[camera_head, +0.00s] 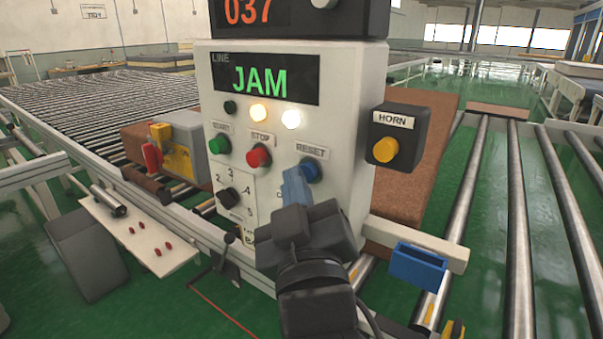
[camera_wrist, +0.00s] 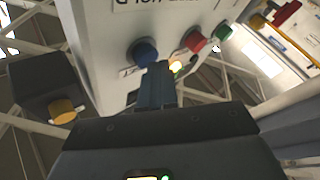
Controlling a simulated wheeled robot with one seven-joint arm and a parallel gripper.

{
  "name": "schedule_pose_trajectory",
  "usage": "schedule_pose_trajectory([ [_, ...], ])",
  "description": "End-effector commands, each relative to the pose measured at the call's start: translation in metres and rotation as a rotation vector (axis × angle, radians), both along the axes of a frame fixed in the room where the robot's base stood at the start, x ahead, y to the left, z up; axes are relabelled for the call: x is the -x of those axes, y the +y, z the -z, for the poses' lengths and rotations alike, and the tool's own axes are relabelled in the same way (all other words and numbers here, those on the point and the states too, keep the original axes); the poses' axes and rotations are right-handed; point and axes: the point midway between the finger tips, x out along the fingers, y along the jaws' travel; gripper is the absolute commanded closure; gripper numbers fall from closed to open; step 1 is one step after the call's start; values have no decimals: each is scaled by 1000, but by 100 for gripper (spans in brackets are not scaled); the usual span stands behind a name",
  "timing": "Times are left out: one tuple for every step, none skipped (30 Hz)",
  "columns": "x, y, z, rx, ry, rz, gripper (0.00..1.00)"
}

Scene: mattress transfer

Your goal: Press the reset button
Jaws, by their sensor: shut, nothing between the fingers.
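The blue reset button (camera_head: 309,169) sits on the front of the white control box (camera_head: 350,95), under the label RESET. It also shows in the wrist view (camera_wrist: 142,53). My gripper (camera_head: 294,180) is shut and empty, its blue fingers pointing at the panel just left of and below the button in the head view. In the wrist view the fingertips (camera_wrist: 157,68) overlap the button's lower right edge. I cannot tell whether they touch it. The display (camera_head: 262,80) reads JAM in green.
A red stop button (camera_head: 258,156), a green start button (camera_head: 220,144) and a black selector knob (camera_head: 229,196) share the panel. A yellow horn button (camera_head: 386,150) is on a dark box at the right. A blue holder (camera_head: 418,265) and roller conveyors stand nearby.

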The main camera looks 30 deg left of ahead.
Motion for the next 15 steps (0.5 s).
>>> schedule_pose_trajectory([
  [-1,0,0,1,2,1,100],
  [-1,0,0,1,2,1,100],
  [-2,0,0,0,1,0,100],
  [-2,0,0,0,1,0,100],
  [-3,0,0,0,1,0,100],
  [-3,-1,0,0,1,0,100],
  [-3,-1,0,0,1,1,100],
  [-4,-1,0,0,1,1,100],
  [-4,-1,0,0,1,1,100],
  [-5,-1,0,0,1,1,100],
  [-5,-1,0,0,1,1,100],
  [-5,-1,0,0,1,1,100],
  [-6,-1,0,0,0,2,100],
  [-6,-1,0,0,0,2,100],
  [-6,-1,0,0,0,2,100],
])
